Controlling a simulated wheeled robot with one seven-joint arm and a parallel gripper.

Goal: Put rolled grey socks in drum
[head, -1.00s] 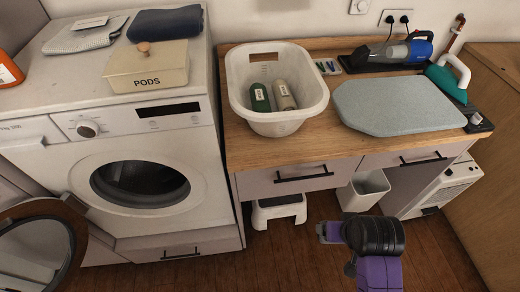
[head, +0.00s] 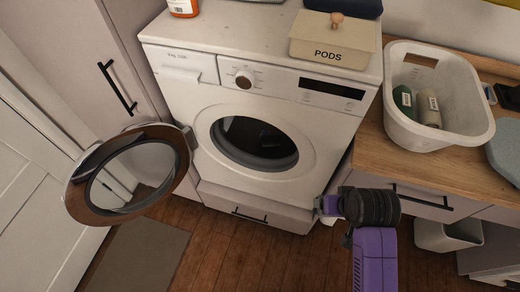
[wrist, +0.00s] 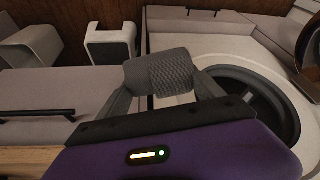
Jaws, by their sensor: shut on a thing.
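My gripper (head: 328,206) is in front of the counter, to the right of the washing machine, and below the drum opening in the head view. In the wrist view my gripper (wrist: 163,88) is shut on the rolled grey socks (wrist: 158,70), a textured grey bundle between the two fingers. In the head view the socks are too small to make out clearly. The drum (head: 250,138) is dark inside, behind the round opening of the white washing machine (head: 310,125). The drum also shows at the right in the wrist view (wrist: 265,105), apart from the socks.
The washer door (head: 78,205) stands open to the left. A PODS box (head: 325,52) and an orange-white bottle (head: 183,8) are on top of the washer. A white basket (head: 440,130) with two bottles stands on the wooden counter (head: 385,160). The floor before the washer is clear apart from a grey mat (head: 135,260).

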